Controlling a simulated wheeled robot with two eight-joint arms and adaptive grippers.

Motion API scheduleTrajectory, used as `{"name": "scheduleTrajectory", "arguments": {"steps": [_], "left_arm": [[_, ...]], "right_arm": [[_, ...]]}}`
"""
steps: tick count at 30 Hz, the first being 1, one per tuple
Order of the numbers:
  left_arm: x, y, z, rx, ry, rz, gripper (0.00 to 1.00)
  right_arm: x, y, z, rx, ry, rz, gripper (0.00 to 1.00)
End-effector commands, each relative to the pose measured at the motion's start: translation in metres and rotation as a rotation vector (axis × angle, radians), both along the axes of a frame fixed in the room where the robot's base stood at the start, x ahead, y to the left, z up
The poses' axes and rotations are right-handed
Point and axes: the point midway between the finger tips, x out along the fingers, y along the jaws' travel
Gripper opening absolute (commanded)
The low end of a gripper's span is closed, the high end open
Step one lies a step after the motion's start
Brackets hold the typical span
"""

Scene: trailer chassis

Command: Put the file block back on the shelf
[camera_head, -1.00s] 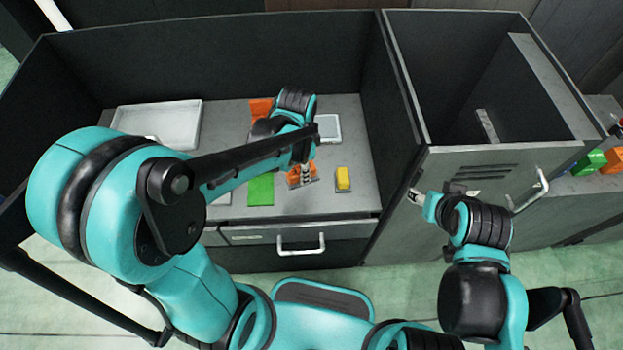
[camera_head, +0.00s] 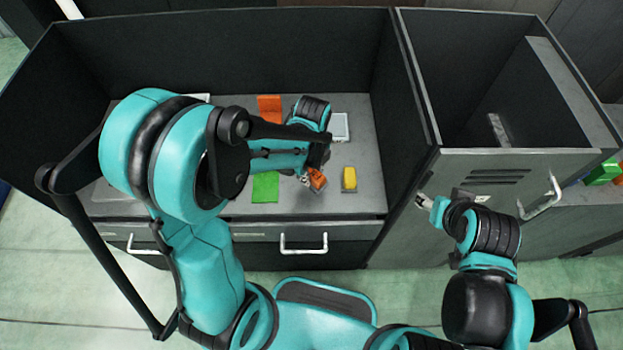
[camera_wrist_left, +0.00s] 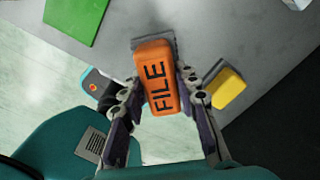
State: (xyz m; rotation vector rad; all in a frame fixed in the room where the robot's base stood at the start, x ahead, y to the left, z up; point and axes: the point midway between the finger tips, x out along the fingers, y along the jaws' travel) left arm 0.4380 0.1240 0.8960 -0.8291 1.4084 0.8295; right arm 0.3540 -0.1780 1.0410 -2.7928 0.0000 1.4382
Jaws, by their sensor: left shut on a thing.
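The file block is orange with dark letters "FILE" in the left wrist view (camera_wrist_left: 158,85), between the two fingers of my left gripper (camera_wrist_left: 160,88). In the head view, the file block (camera_head: 317,179) shows tilted at my left gripper (camera_head: 310,181), over the front of the grey worktop. My left gripper is shut on it. Whether the block touches the worktop is unclear. My right gripper (camera_head: 428,201) is in front of the grey cabinet door, away from the block; its jaw state is unclear. I cannot clearly pick out which surface is the shelf.
A yellow block (camera_head: 349,179) sits just right of the file block. A green mat (camera_head: 265,187) lies to its left. An orange piece (camera_head: 269,108) and a pale tray (camera_head: 340,126) are farther back. The tall cabinet (camera_head: 510,178) stands to the right. Drawer handles line the front.

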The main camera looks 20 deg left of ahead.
Motion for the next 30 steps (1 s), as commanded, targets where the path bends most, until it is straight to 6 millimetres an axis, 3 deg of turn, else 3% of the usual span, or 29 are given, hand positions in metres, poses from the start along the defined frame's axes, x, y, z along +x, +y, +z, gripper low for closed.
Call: {"name": "scheduleTrajectory", "arguments": {"steps": [5,8,15,27,28,30], "left_arm": [[0.018,0.007,-0.012,0.000,0.000,0.001,0.03],[0.020,0.007,-0.017,0.000,0.000,0.001,0.03],[0.019,0.007,-0.051,0.000,0.000,0.001,0.03],[0.019,0.007,-0.056,0.000,0.000,0.001,0.03],[0.019,0.007,-0.056,0.000,0.000,0.001,0.36],[0.019,0.007,-0.055,0.000,0.000,0.001,0.51]], "right_arm": [[0.000,0.000,-0.007,0.000,0.000,0.000,0.51],[0.000,0.000,-0.009,0.000,0.000,0.000,0.51],[0.000,0.000,-0.025,0.000,0.000,0.000,0.51],[0.000,0.000,-0.028,0.000,0.000,0.000,0.51],[0.000,0.000,-0.028,0.000,0.000,0.000,0.51],[0.000,0.000,-0.027,0.000,0.000,0.000,0.51]]}}
